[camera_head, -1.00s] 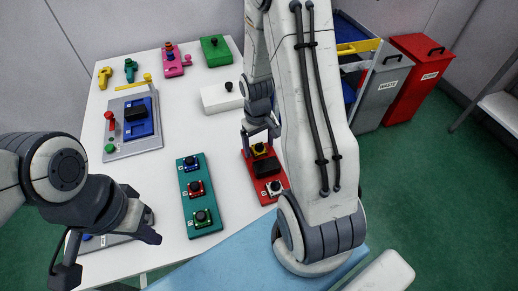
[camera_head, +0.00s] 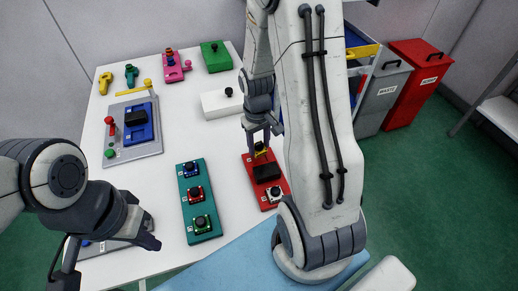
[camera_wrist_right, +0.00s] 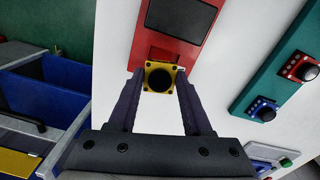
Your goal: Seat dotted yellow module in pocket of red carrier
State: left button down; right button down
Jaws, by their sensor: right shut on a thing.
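The yellow module (camera_head: 262,153), a square plate with a round black knob and small corner dots, is between the fingers of my right gripper (camera_head: 262,143). In the right wrist view the module (camera_wrist_right: 149,70) is gripped on both sides by the fingers (camera_wrist_right: 160,90). It overlaps the near end of the red carrier (camera_wrist_right: 142,43), and part of a darker red square recess (camera_wrist_right: 164,52) shows just beyond it. Whether it touches the carrier is hidden. In the head view the carrier (camera_head: 254,185) lies beneath. My left gripper (camera_head: 108,262) is open and empty at the lower left.
The red carrier also bears a black block (camera_head: 267,172) and a white module (camera_head: 274,194). A teal carrier (camera_head: 187,212) with blue, red and green modules lies to its left. A white block (camera_head: 220,104) stands behind. A grey fixture (camera_head: 150,146) is farther left.

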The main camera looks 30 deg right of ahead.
jog(key=s+d+r, duration=0.6)
jog(key=s+r, duration=0.2)
jog(key=s, duration=0.1)
jog(key=m+g+p, duration=0.2)
jog(key=p, duration=1.3)
send_over(260, 148)
jog(key=shift+w+d+f+y, duration=0.2)
jog(key=shift+w+d+f, duration=0.05)
jog(key=shift+f, duration=0.4)
jog(key=shift+w+d+f+y, duration=0.2)
jog(key=shift+f, duration=0.4)
jog(key=shift+w+a+f+p, duration=0.1)
jog(key=shift+a+f+p, duration=0.25)
jog(key=shift+f, duration=0.15)
jog(key=shift+f+b, duration=2.05)
jog(key=shift+f, duration=0.85)
